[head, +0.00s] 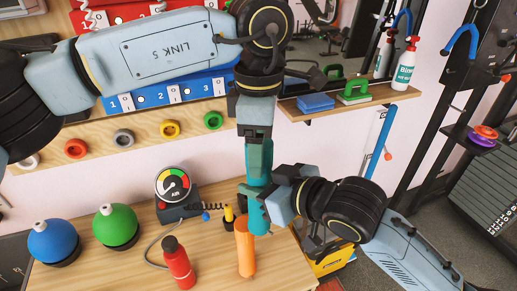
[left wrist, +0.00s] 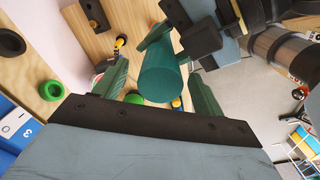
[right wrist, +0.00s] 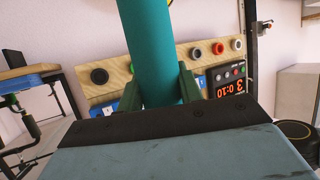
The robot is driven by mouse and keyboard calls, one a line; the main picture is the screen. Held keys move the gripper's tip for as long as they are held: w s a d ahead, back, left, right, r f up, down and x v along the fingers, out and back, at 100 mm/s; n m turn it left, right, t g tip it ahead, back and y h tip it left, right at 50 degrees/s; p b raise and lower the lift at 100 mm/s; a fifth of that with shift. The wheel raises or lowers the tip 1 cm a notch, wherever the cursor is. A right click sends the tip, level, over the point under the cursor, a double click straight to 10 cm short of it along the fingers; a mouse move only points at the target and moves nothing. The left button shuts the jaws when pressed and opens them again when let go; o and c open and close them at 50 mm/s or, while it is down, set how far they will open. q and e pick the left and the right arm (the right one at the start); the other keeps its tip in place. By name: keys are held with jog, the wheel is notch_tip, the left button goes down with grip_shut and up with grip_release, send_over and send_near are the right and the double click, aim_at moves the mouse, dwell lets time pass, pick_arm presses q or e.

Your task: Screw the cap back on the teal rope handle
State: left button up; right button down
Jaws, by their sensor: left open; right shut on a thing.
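The teal rope handle (head: 261,222) is a teal cylinder held roughly upright above the bench. My right gripper (head: 263,195) is shut on it, and in the right wrist view the handle (right wrist: 152,50) stands between my fingers. My left gripper (head: 258,160) is open above, at the handle's upper end. In the left wrist view the round dark-teal end (left wrist: 163,82) faces the camera between the open left fingers, with no clear touch. I cannot make out a separate cap; the grippers hide the handle's upper part in the head view.
An orange cylinder (head: 245,250) stands close below the handle. A red bottle (head: 178,265), a gauge (head: 173,184), a blue ball (head: 53,241) and a green ball (head: 116,226) are on the bench. A shelf (head: 345,105) holds blue and green items.

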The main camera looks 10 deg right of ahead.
pick_arm(q)
notch_tip(320, 180, up, 11)
pick_arm(e)
jog(key=shift+r, duration=0.1)
pick_arm(q)
jog(key=shift+f, duration=0.1)
dwell(0.6)
